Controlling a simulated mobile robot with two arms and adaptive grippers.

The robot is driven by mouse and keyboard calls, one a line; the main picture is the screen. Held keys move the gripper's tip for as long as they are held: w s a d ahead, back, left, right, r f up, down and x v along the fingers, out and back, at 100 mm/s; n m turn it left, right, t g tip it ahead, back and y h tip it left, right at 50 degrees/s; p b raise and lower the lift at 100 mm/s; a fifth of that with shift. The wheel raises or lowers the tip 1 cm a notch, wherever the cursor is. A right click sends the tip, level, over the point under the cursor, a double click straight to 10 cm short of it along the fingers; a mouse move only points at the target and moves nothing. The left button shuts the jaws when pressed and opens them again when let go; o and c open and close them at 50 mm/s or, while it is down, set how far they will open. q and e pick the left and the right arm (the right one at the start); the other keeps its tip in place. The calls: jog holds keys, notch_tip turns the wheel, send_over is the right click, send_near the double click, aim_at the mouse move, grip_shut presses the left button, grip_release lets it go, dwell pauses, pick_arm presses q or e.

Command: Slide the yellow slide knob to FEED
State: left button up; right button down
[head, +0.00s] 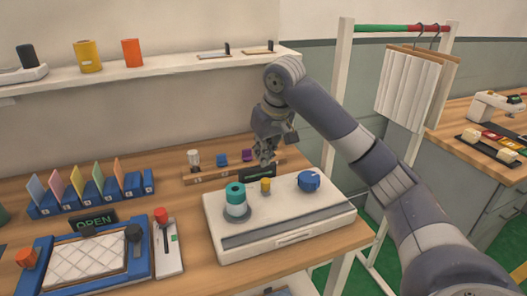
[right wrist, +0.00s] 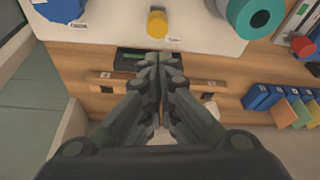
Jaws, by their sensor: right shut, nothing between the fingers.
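The yellow slide knob (head: 266,185) stands upright on top of the white machine (head: 285,217), between a teal spool and a blue dial. The knob also shows in the right wrist view (right wrist: 157,22), with a small label beside it too small to read. My right gripper (head: 265,160) is shut and empty. It hangs above and behind the knob, over the machine's far edge and the dark display there. In the right wrist view its fingertips (right wrist: 158,60) point towards the knob, with a gap between. My left gripper is not in view.
The teal spool (head: 236,200) stands left of the knob and the blue dial (head: 309,181) right of it. A dark display (head: 257,173) stands behind. A wooden rack (head: 200,176) with small blocks lies behind too. A blue-framed tray (head: 88,262) fills the left front.

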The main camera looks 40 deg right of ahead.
aim_at(266, 187)
jog(key=x, duration=0.5)
jog(key=shift+w+f, duration=0.1)
jog(key=shift+f, duration=0.15)
jog(key=shift+w+f, duration=0.2)
jog(key=shift+f, duration=0.2)
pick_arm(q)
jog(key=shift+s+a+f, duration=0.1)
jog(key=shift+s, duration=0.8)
